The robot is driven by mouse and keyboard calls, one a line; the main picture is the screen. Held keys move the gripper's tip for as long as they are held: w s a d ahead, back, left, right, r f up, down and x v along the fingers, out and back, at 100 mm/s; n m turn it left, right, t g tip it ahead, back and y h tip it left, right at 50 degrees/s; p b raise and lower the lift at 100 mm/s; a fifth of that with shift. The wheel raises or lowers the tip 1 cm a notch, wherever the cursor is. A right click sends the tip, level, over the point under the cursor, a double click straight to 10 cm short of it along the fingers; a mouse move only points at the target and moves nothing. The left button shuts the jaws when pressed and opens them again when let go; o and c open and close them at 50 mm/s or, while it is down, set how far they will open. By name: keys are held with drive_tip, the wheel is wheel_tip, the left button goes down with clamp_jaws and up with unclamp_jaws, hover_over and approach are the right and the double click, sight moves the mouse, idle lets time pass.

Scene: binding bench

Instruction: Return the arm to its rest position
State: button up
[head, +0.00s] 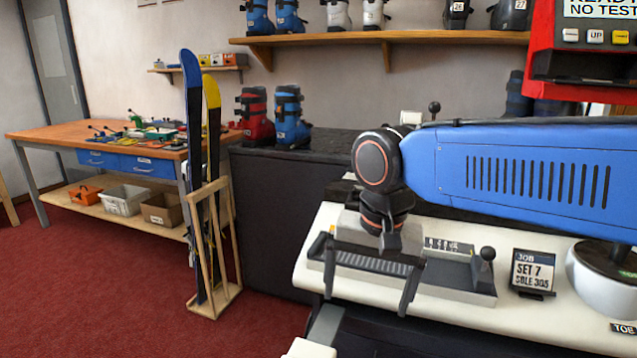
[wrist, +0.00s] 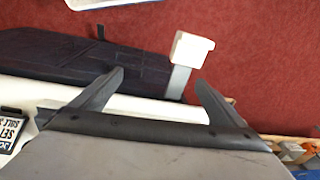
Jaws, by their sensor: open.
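My blue arm (head: 520,172) reaches in from the right in the head view, over the white bench (head: 315,275). My gripper (head: 368,298) hangs at its end, over the front of the bench. Its two dark fingers are spread apart. They also show in the wrist view (wrist: 160,80), with nothing between them. The wrist hides part of the grey device (head: 465,278) on the bench behind it.
A job card (head: 533,271) reading SET 7 stands right of the device. A white block on a grey post (wrist: 190,48) shows beyond the fingers in the wrist view. Skis (head: 192,130) stand in a wooden rack (head: 228,235) at left. Red carpet (head: 100,290) is clear.

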drive_tip(key=s+d+f+n+t, duration=0.1)
drive_tip(key=s+d+f, duration=0.1)
drive_tip(key=d, duration=0.5)
drive_tip(key=s+d+f+n+t, duration=0.1)
drive_tip(key=s+d+f, duration=0.2)
drive_tip(key=d, duration=0.4)
drive_tip(key=s+d+f+t, duration=0.1)
drive_tip(key=s+d+f, duration=0.2)
drive_tip(key=d+f, duration=0.2)
drive_tip(key=shift+d+n+t+h, duration=0.3)
drive_tip(key=shift+d+n+h, duration=0.1)
drive_tip(key=shift+d, duration=0.5)
